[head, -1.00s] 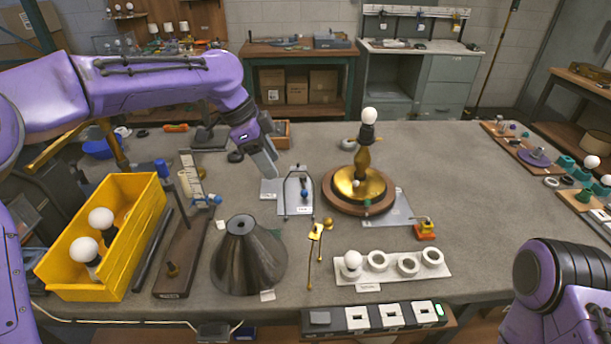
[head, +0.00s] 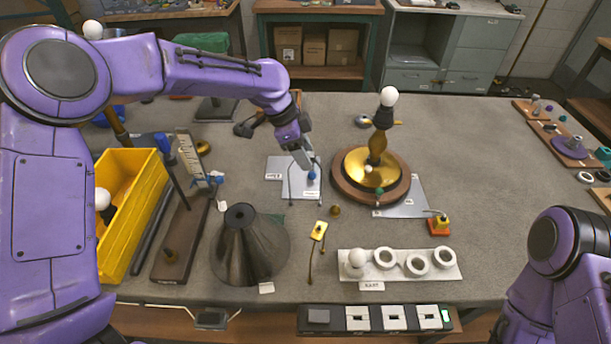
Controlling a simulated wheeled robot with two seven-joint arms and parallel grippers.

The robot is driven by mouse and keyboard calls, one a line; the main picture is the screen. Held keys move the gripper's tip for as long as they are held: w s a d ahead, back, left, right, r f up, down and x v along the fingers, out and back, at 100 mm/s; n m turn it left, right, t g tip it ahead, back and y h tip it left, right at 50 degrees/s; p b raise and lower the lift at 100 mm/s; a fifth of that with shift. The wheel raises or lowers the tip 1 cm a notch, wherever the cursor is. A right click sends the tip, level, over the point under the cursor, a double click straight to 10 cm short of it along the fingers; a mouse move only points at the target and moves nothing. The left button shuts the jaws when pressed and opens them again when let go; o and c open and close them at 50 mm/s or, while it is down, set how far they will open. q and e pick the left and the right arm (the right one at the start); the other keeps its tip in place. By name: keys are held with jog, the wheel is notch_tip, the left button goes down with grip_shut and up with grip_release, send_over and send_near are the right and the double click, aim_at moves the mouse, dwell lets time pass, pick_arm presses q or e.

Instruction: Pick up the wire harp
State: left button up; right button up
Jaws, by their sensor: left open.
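The wire harp (head: 290,184) is a thin dark wire arch on a light grey plate (head: 276,172) near the middle of the table, with a small blue ball (head: 312,175) beside it. My left gripper (head: 304,163) points down over the harp's upper end, its jaws open. The fingers cover part of the wire, and I cannot tell whether they touch it. My right arm shows at the lower right, but its gripper is out of view.
A brass lamp base (head: 368,170) with a bulb on top stands right of the harp. A dark cone shade (head: 248,250) and a yellow bin (head: 125,225) are to the left. A white holder with rings (head: 400,265) lies in front.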

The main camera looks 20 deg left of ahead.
pick_arm(q)
jog(key=shift+w+d+f, duration=0.1)
jog(key=shift+d+f, duration=0.1)
jog(key=shift+f, duration=0.15)
jog(key=shift+s+r, duration=0.15)
jog(key=shift+s, duration=0.35)
jog(key=c, duration=0.4)
grip_shut()
